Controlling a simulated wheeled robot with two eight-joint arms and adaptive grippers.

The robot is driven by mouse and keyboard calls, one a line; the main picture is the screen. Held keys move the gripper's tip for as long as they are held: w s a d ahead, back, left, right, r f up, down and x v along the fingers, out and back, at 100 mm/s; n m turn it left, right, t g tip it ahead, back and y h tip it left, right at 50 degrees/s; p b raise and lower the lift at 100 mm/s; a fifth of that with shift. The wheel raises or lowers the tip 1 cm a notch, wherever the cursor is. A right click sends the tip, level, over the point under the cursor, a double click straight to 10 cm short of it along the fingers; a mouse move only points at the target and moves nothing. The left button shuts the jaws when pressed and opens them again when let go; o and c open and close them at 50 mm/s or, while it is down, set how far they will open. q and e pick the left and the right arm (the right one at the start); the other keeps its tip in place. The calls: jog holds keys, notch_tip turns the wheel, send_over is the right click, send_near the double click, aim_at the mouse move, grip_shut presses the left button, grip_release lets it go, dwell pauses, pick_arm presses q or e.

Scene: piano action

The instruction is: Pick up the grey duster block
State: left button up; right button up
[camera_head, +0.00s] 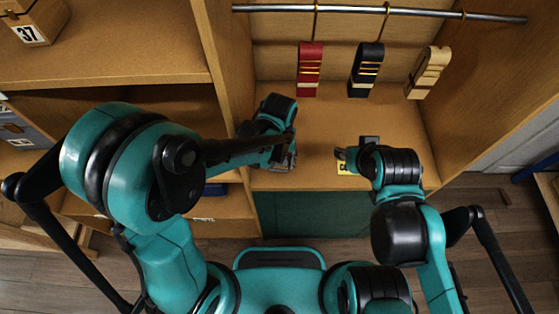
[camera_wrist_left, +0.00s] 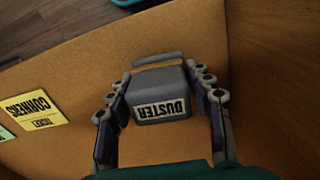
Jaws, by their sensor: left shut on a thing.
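The grey duster block (camera_wrist_left: 160,78) carries a white label reading DUSTER, upside down in the left wrist view. It sits between the two fingers of my left gripper (camera_wrist_left: 160,88), which is shut on its sides. In the head view my left gripper (camera_head: 284,160) is over the front part of the wooden shelf, and the arm and gripper largely hide the block. I cannot tell whether the block touches the shelf. My right gripper (camera_head: 346,156) is to the right, close to a yellow card; its fingers are too small to judge.
The yellow card (camera_wrist_left: 34,110) lies on the shelf beside a green one (camera_wrist_left: 5,133). A wooden partition (camera_head: 222,60) rises left.

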pick_arm(q)
notch_tip(320, 180, up, 4)
jog(key=shift+f+p, duration=0.25)
jog(key=shift+p, duration=0.35)
jog(key=s+d+r+p, duration=0.1)
jog(key=s+d+r, duration=0.1)
jog(key=s, duration=0.3)
jog(key=s+d+r+p, duration=0.1)
jog(key=s+d+r, duration=0.1)
jog(key=s+r, duration=0.2)
jog(key=shift+s+d+r, duration=0.2)
jog(key=shift+s+d, duration=0.2)
jog(key=shift+s, duration=0.5)
